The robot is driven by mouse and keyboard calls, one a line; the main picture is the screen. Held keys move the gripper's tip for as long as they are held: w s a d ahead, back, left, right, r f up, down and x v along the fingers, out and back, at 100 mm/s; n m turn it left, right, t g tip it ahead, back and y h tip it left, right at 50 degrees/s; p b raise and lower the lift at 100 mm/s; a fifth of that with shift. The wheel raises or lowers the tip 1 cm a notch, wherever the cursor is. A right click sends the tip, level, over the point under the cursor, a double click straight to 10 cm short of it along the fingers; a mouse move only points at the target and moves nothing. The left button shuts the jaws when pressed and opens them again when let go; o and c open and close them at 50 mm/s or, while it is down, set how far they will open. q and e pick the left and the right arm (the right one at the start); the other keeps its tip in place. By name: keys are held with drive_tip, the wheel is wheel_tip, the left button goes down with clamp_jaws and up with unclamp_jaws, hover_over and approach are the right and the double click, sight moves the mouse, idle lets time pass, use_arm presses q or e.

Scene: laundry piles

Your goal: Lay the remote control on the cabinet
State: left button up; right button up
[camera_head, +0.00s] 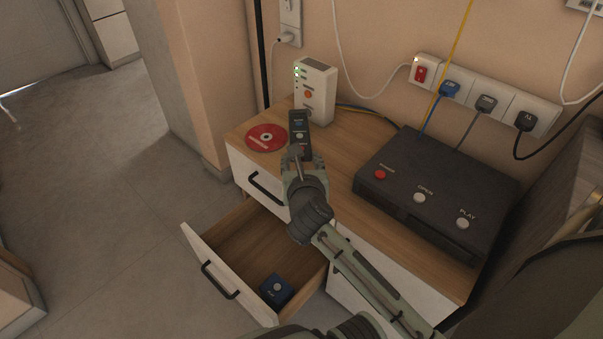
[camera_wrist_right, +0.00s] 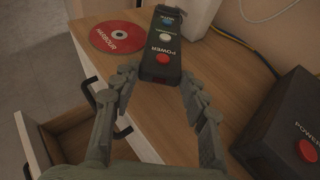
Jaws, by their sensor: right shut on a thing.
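The remote control (camera_head: 299,129) is a dark slab with coloured buttons, seen over the back left part of the wooden cabinet top (camera_head: 345,137). My right gripper (camera_head: 300,155) is shut on its near end. In the right wrist view the remote (camera_wrist_right: 165,38) shows a red, a white and a blue button, and the fingertips (camera_wrist_right: 160,82) close on its two sides. I cannot tell whether its underside touches the cabinet top. My left gripper is not in view.
A red disc (camera_head: 266,138) lies left of the remote, and a white router-like box (camera_head: 316,92) stands behind it. A black player (camera_head: 435,191) fills the right side. Below, an open drawer (camera_head: 205,248) holds a small blue box (camera_head: 277,289).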

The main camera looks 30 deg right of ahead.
wheel_tip(320, 180, down, 4)
drive_tip(key=shift+r+b, duration=0.1)
drive_tip(key=shift+b, duration=0.55)
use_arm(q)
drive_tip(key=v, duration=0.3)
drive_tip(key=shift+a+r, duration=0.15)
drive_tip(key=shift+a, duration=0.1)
use_arm(e)
drive_tip(key=o, duration=1.2)
drive_tip(key=shift+f, duration=0.2)
drive_tip(key=shift+o, duration=0.2)
drive_tip(key=shift+r, duration=0.15)
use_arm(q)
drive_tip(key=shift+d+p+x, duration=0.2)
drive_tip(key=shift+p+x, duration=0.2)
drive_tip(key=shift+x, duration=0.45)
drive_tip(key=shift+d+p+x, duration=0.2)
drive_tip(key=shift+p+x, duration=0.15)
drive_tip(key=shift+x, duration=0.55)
use_arm(e)
drive_tip(key=v, duration=1.2)
